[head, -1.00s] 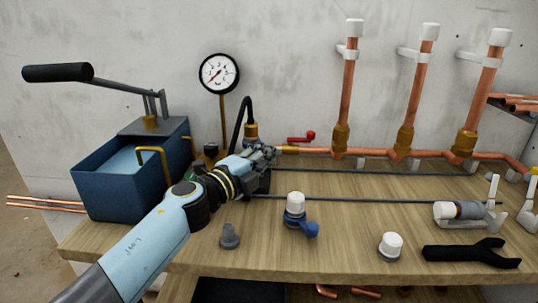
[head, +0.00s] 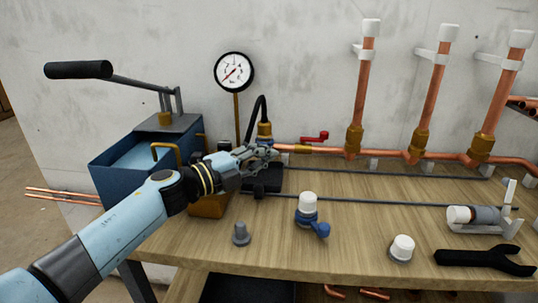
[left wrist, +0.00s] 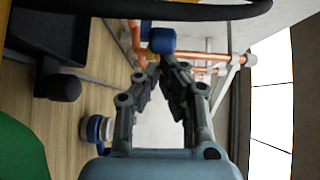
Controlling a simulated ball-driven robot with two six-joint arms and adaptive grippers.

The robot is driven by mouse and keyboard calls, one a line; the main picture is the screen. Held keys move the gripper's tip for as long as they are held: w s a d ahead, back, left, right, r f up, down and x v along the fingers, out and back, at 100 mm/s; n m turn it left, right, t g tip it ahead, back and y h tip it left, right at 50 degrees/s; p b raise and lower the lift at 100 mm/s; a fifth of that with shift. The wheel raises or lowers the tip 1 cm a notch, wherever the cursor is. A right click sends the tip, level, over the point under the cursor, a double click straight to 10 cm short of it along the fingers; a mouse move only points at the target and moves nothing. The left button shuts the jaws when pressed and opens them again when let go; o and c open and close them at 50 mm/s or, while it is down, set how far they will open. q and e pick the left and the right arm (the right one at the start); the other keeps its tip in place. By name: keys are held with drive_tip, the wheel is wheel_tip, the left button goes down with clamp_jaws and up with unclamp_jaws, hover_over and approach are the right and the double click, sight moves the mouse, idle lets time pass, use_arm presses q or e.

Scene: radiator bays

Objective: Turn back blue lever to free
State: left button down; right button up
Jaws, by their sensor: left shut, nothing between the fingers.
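A small blue part (head: 266,141), which looks like the blue lever, shows at the foot of the brass hose fitting, mostly hidden behind my fingers. In the left wrist view a blue piece (left wrist: 161,40) stands just beyond the fingertips. I cannot tell its turn angle, or whether the fingers touch it. My left gripper (head: 272,152) is shut and empty beside the fitting; its fingers also show in the left wrist view (left wrist: 164,66). My right gripper is not in view.
A red lever (head: 315,137) sits on the copper pipe to the right. A blue pump tank (head: 125,185) stands left, with a gauge (head: 234,71) behind. A white-and-blue valve piece (head: 307,212), grey plug (head: 241,234), white cap (head: 402,248) and black wrench (head: 485,260) lie in front.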

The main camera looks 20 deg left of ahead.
use_arm(q)
drive_tip(key=shift+s+a, duration=0.1)
drive_tip(key=shift+a, duration=0.5)
idle(0.5)
